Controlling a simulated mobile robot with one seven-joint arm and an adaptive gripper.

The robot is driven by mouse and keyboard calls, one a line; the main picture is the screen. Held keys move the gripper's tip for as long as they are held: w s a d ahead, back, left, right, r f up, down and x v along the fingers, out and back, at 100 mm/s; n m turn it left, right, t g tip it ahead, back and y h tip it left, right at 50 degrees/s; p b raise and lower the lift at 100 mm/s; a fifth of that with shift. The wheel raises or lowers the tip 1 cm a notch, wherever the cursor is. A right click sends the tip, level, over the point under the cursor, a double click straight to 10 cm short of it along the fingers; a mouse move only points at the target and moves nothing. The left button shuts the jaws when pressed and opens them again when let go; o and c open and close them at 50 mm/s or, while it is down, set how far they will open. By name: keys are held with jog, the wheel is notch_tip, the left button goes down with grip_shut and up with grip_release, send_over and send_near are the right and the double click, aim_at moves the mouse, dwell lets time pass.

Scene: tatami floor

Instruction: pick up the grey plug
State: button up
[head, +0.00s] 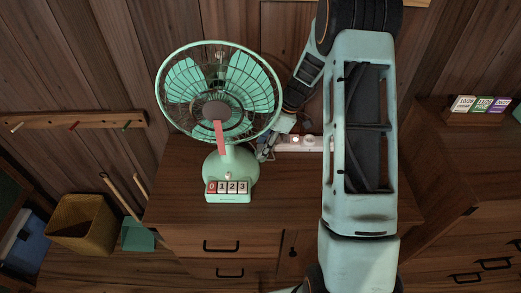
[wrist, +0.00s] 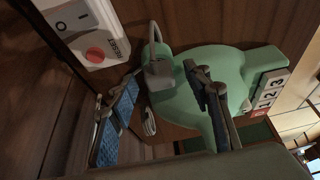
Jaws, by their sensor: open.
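The grey plug (wrist: 158,74) shows in the wrist view as a small grey block with a grey cord looping up from it. My gripper (wrist: 162,82) is open, with a blue-padded finger on the left and a dark finger on the right. The plug appears between the fingertips; I cannot tell whether either finger touches it. In the head view my gripper (head: 266,150) is low behind the fan's right side, and I cannot make out the plug there.
A white power strip (head: 301,143) lies right of my gripper; its switch end (wrist: 88,30) shows in the wrist view. The green fan (head: 231,165) stands close on the left. A wall (head: 215,20) is behind. The cabinet front (head: 205,215) is clear.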

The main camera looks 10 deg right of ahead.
aim_at(258, 146)
jog(key=shift+a+f, duration=0.1)
jog(key=shift+f, duration=0.2)
jog(key=shift+c, duration=0.5)
jog(key=c, duration=1.1)
jog(key=shift+o, duration=0.2)
jog(key=shift+r, duration=0.15)
jog(key=shift+r, duration=0.6)
notch_tip(258, 146, up, 2)
jog(key=shift+w+r, duration=0.1)
jog(key=shift+r, duration=0.05)
jog(key=s+d, duration=0.1)
jog(key=d, duration=0.5)
jog(key=s+d+b, duration=0.1)
jog(key=d, duration=0.4)
jog(key=s+d, duration=0.1)
jog(key=d, duration=0.5)
jog(key=shift+s+d, duration=0.3)
jog(key=shift+d, duration=0.05)
